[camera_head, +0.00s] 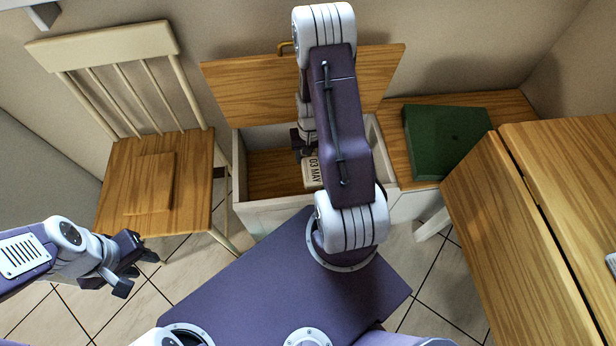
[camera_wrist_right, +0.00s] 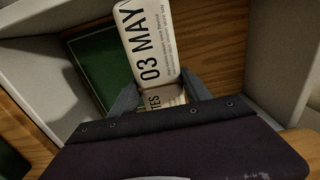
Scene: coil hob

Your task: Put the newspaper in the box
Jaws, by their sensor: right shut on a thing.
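The newspaper (camera_head: 313,172), a pale piece with "03 MAY" printed on it, is held by my right gripper (camera_head: 305,150). In the right wrist view the newspaper (camera_wrist_right: 147,42) sticks out from between the fingers (camera_wrist_right: 160,92). The box (camera_head: 237,170) is a pale-walled chest with a wooden floor, and its wooden lid (camera_head: 245,90) stands open. My right gripper and the newspaper are inside the box's outline; whether the newspaper touches the floor I cannot tell. My right arm hides much of the box. My left gripper (camera_head: 136,270) is open and empty, left of the box.
A green item (camera_wrist_right: 97,62) lies beside the newspaper in the wrist view. A green case (camera_head: 445,140) sits on the wooden bench to the right. A chair (camera_head: 195,165) with a wooden piece (camera_head: 150,183) on its seat stands left. A wooden table (camera_head: 570,190) is at right.

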